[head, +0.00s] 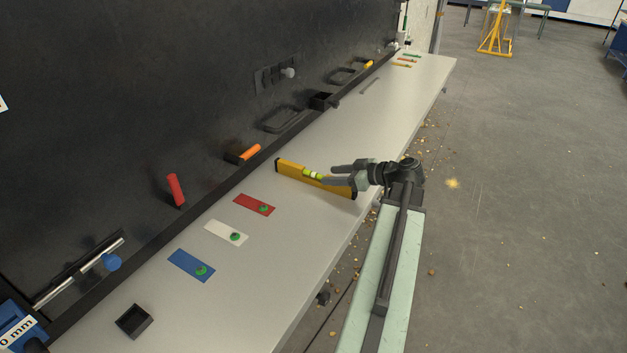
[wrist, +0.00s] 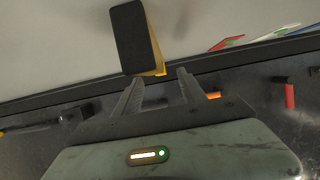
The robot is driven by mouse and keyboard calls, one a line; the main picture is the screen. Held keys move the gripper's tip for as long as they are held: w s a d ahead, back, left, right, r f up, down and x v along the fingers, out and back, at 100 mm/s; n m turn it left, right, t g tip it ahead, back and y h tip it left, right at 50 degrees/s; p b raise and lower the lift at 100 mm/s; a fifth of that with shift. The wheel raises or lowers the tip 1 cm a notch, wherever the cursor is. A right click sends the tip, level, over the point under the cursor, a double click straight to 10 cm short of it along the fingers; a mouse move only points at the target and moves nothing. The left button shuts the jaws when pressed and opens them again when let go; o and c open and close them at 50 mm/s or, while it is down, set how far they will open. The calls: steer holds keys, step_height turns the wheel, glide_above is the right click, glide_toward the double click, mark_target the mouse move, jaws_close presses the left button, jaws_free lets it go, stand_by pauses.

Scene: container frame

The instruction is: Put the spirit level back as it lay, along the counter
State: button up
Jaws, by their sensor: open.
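The spirit level (head: 290,170) is a yellow bar with black ends and a green vial. In the head view it lies on the grey counter (head: 335,130), slanting across its width rather than along it. My gripper (head: 328,175) is open over the right half of the level, with its fingers hiding part of it. In the wrist view the black end of the level (wrist: 136,38) and a strip of its yellow side show just beyond my open fingers (wrist: 160,76). I cannot tell whether the fingers touch it.
A small black box (head: 133,321) sits at the near end. A dark wall with hung tools borders the back edge. The counter beyond the level is mostly clear.

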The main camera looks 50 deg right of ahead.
mark_target(319, 173)
steer(key=shift+b+x, duration=0.55)
steer(key=shift+x, duration=0.75)
steer(key=x, duration=0.2)
steer(key=b+x, duration=0.1)
steer(key=x, duration=0.2)
steer(key=shift+w+d+r, duration=0.2)
steer(key=shift+w, duration=0.1)
steer(key=shift+r, duration=0.1)
steer(key=shift+c, duration=0.3)
jaws_close()
